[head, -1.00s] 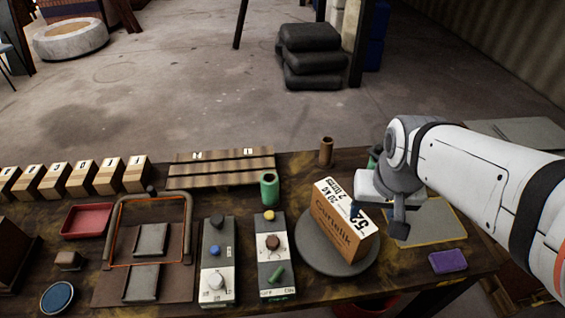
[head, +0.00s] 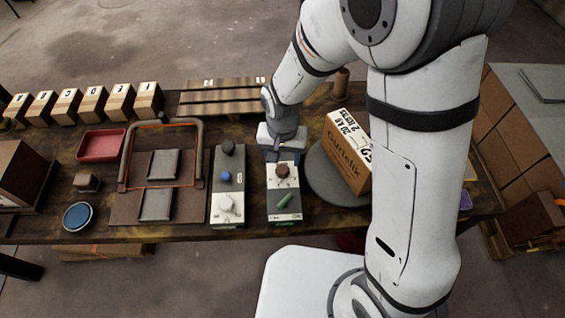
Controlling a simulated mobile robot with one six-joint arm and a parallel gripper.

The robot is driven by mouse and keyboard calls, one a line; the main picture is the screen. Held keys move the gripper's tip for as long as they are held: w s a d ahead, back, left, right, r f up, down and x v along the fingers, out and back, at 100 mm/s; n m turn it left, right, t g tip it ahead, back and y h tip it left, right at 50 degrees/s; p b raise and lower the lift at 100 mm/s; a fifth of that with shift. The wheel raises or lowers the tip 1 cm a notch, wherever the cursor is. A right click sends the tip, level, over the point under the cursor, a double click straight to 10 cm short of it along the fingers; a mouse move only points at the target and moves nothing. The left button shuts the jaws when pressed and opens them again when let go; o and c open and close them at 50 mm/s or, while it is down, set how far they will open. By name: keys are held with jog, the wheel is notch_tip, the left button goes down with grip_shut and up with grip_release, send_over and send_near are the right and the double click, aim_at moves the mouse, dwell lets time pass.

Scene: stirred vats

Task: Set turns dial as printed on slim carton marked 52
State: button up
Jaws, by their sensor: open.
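The slim carton marked 52 (head: 346,158) is brown with a white printed top. It stands on a round grey plate (head: 322,186); its number is partly hidden by my arm, and the print is too small to read fully. To its left, a control box (head: 270,208) carries a dark red knob (head: 283,170) and a green lever (head: 284,200). Another box (head: 213,213) carries a black knob, a blue knob (head: 225,177) and a white pointer dial (head: 227,204). My gripper (head: 281,154) is open over the far end of the red-knob box, hiding its yellow knob.
A frame with an upright handle (head: 201,150), a red tray (head: 101,145) and a blue round dish (head: 78,216) lie to the left. Several lettered wooden blocks (head: 92,103) line the back edge, beside a slatted rack (head: 222,100). A brown cylinder (head: 341,80) stands behind the carton.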

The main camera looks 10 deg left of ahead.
aim_at(282, 168)
jog(key=shift+f, duration=2.2)
jog(key=shift+c, duration=0.3)
jog(key=c, duration=0.9)
jog(key=shift+c, duration=0.2)
